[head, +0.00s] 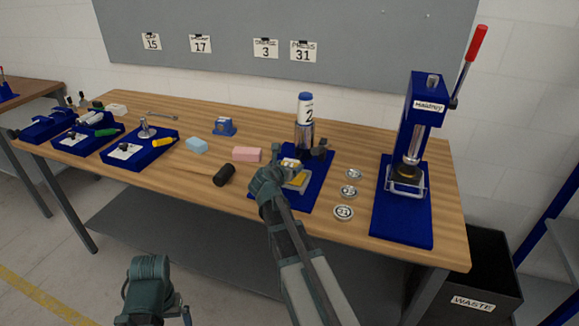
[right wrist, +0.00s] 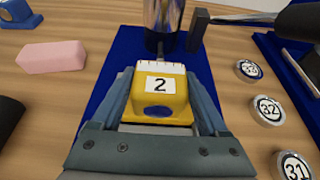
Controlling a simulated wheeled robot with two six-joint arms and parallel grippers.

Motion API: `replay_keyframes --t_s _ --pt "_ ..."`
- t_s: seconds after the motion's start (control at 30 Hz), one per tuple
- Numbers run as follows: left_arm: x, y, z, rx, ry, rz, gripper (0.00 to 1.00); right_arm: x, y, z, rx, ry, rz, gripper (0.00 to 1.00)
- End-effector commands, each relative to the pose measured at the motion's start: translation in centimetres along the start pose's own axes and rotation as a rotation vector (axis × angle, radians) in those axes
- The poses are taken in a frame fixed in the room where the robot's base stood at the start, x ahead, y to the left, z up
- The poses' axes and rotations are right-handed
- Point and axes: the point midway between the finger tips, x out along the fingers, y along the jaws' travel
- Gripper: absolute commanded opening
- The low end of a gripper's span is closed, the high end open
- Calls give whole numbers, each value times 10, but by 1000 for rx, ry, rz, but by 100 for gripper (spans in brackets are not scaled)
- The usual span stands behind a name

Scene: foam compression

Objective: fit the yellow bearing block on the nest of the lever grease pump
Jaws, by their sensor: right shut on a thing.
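The yellow bearing block (right wrist: 160,88), with a white label "2", sits between the two fingers of my right gripper (right wrist: 158,78) in the right wrist view. In the head view it is mostly hidden behind my right gripper (head: 285,172), over the front of the blue pump base (head: 322,168). The lever grease pump has a steel cylinder (head: 304,136) and a blue-capped top labelled "2" (head: 305,106). The nest is hidden under the block and gripper; I cannot tell whether the block touches it. My left gripper (head: 152,290) hangs low in front of the table, its fingers unclear.
A pink block (head: 246,154), a light blue block (head: 197,145) and a black-headed mallet (head: 224,175) lie left of the pump. Numbered round tins (head: 348,191) stand to its right, then a blue lever press (head: 412,150). Blue trays (head: 140,144) fill the left end.

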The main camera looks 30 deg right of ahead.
Motion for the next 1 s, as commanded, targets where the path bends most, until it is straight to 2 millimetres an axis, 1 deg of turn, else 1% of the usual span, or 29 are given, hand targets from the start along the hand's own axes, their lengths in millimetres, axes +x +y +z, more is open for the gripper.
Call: replay_keyframes --t_s 0.27,0.3,0.37,0.4,0.63,0.73,0.87,1.0 --pt "6 0 0 0 0 0 99 2 0 -5 -1 -1 0 0" --pt "5 0 0 0 0 0 99 2 0 -5 -1 -1 0 81" --pt "5 0 0 0 0 0 99 2 0 -4 -1 -1 0 92" --pt "5 0 0 0 0 0 99 2 0 -4 -1 -1 0 99" --pt "5 0 0 0 0 0 99 2 0 -5 0 1 0 100" --pt "2 0 0 0 0 0 99 -5 0 -4 0 1 1 100" --pt "-7 -1 0 0 0 0 99 -26 -1 -3 0 0 3 100" --pt "-20 -2 1 0 0 0 99 -58 -2 -2 -1 0 4 100"
